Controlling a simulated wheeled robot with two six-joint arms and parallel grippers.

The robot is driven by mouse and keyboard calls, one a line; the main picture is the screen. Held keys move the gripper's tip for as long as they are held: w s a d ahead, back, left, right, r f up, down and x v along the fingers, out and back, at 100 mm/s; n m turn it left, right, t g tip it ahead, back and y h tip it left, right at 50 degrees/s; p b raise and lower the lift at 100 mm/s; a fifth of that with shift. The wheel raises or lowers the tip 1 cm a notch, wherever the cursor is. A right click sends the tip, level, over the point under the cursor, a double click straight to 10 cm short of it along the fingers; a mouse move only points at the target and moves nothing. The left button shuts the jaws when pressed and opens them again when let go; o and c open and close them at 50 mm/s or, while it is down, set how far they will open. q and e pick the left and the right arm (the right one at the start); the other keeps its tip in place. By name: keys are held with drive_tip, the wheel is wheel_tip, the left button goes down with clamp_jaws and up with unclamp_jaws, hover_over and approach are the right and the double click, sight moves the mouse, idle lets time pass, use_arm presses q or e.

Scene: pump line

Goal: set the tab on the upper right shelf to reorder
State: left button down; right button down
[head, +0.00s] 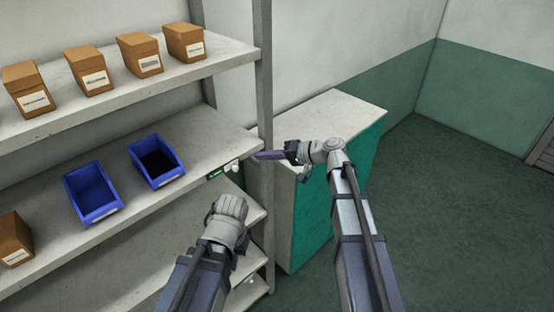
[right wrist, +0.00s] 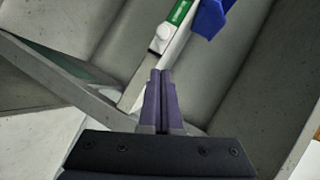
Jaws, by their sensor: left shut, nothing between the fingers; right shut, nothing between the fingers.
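A tab with a white knob (head: 234,166) sits on the front edge of the shelf with blue bins (head: 205,143), near its right end. A green label (head: 215,173) with white lettering too small to read is beside it. In the right wrist view the white tab (right wrist: 159,40) is just beyond the fingertips, next to the green label (right wrist: 178,12). My right gripper (head: 260,155) is shut and empty, pointing left at the shelf post, a little right of the tab and apart from it. My left gripper (head: 230,204) is shut and empty below the tab, in front of the lower shelf.
Two blue bins (head: 137,157) stand on the tab's shelf, with a cardboard box (head: 14,240) at its left. Several cardboard boxes stand on the shelf above. A grey post (head: 264,90) rises at the shelf's right end. A white-topped teal cabinet (head: 335,115) stands behind my right arm.

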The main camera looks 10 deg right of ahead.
sight(234, 165)
drive_tip(key=shift+s+a+f+b, duration=0.1)
drive_tip(key=shift+a+f+b, duration=0.3)
drive_tip(key=shift+a, duration=0.45)
drive_tip(key=shift+s+a+f+b, duration=0.1)
drive_tip(key=shift+a+f+b, duration=0.25)
drive_tip(key=shift+a, duration=0.5)
drive_tip(key=shift+s+a+f+b, duration=0.1)
drive_tip(key=shift+a+f+b, duration=0.15)
drive_tip(key=shift+a+f, duration=0.45)
drive_tip(key=shift+a+r, duration=0.2)
drive_tip(key=shift+r, duration=0.05)
drive_tip(key=s+a, duration=0.3)
drive_tip(key=a, duration=0.2)
drive_tip(key=shift+s, duration=0.3)
